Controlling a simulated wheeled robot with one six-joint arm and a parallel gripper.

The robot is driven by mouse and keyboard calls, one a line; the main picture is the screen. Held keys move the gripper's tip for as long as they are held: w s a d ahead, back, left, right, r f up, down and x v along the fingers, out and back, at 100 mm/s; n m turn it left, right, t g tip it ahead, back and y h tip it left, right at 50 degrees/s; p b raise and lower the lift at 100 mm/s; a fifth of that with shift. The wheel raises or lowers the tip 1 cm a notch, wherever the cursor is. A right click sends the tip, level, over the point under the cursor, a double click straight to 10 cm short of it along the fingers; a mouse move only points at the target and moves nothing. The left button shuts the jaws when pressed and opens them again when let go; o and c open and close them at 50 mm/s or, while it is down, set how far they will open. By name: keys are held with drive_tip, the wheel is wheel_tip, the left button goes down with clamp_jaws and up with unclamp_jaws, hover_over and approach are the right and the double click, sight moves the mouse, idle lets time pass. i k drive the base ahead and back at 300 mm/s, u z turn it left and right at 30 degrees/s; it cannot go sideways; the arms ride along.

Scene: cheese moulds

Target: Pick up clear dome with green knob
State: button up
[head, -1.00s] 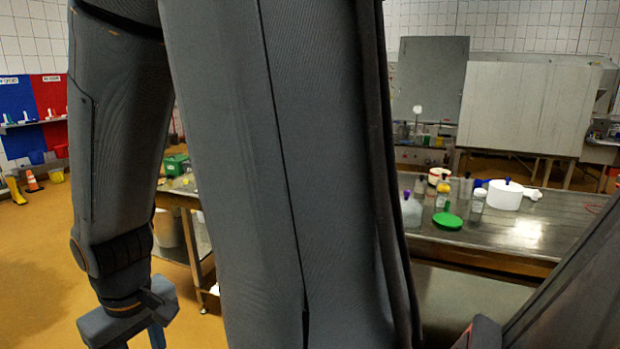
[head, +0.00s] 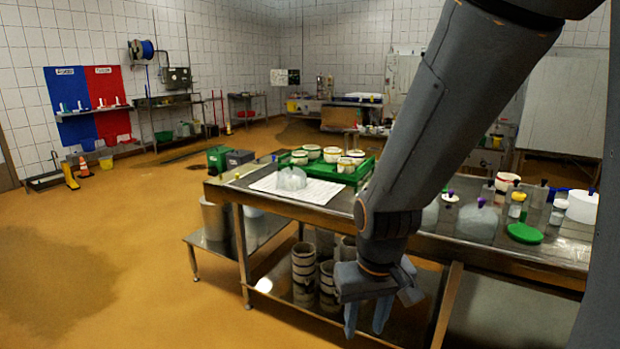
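A clear dome (head: 291,179) stands on a white mat (head: 318,193) at the left part of the steel table. Its knob is small and looks dark green, but the colour is hard to make out. Another clear dome (head: 476,224) with a purple knob stands farther right on the table, and one more dome (head: 430,214) beside it is partly hidden by my arm. My gripper (head: 367,317) hangs in front of the table edge, below the tabletop, right of and nearer than the dome on the mat. Its fingers are apart with nothing seen between them.
A green tray (head: 350,178) with several white moulds is behind the mat. A green lid (head: 525,233), jars and a white pot (head: 581,207) stand at the table's right. Stacked moulds (head: 304,275) sit on the lower shelf (head: 272,286).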

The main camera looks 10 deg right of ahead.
sight(292, 178)
drive_tip(key=u, duration=0.25)
drive_tip(key=i, duration=1.55)
drive_tip(key=z, duration=0.4)
drive_tip(key=i, duration=0.65)
